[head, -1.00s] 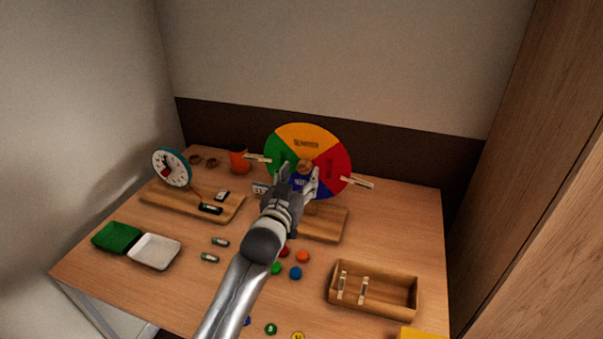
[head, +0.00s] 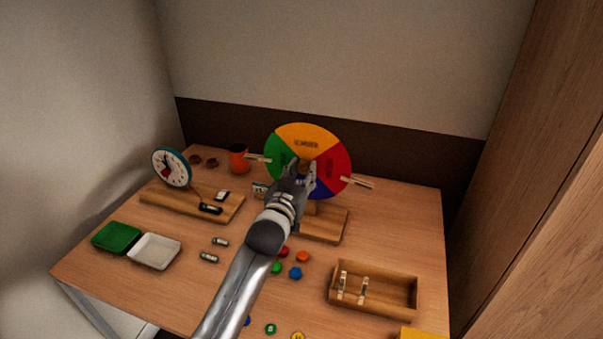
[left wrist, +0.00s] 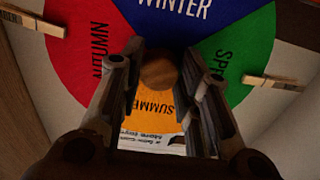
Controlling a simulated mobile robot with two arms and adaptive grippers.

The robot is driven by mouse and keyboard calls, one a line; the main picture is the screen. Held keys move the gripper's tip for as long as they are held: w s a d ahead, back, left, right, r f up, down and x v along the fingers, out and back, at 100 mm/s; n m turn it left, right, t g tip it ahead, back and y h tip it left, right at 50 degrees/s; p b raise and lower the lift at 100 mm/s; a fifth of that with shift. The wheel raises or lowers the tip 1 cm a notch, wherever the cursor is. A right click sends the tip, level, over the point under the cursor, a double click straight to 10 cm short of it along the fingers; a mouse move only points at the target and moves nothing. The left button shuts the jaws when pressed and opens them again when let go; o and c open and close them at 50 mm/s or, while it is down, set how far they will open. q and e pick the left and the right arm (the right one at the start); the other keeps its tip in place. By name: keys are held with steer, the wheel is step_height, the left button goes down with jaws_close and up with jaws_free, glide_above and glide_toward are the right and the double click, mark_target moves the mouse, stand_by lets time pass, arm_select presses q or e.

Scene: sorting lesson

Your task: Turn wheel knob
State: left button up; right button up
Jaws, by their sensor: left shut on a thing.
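A round season wheel (head: 310,138) with orange, green, red and blue sections stands upright on a wooden base (head: 325,224) at the back of the table. In the left wrist view the wheel (left wrist: 72,60) appears upside down, with WINTER at the top and SUMMER at the bottom. A round wooden knob (left wrist: 158,73) sits at its centre. My left gripper (head: 303,172) reaches the wheel's front, its two fingers shut on the knob from both sides. In the head view the gripper mostly hides the knob and the blue section. My right gripper is out of view.
Clothespins stick out at the wheel's sides, one left (head: 257,158) and one right (head: 357,182). A clock (head: 172,167) stands at left, an orange cup (head: 239,161) behind. Trays, coloured counters and a wooden box (head: 372,307) lie in front. The table right of the wheel is clear.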

arm_select(q)
steer(key=shift+m, duration=0.3)
steer(key=m+p, duration=0.1)
steer(key=m, duration=0.1)
steer(key=shift+m+p, duration=0.3)
steer(key=m+p, duration=0.1)
steer(key=m, duration=0.3)
steer(key=shift+a+m, duration=0.1)
steer(key=shift+m, duration=0.2)
steer(key=m+p, duration=0.1)
steer(key=m, duration=0.4)
steer(key=shift+m+p, duration=0.65)
steer(key=shift+m, duration=1.75)
steer(key=o, duration=1)
steer(key=shift+o, duration=0.2)
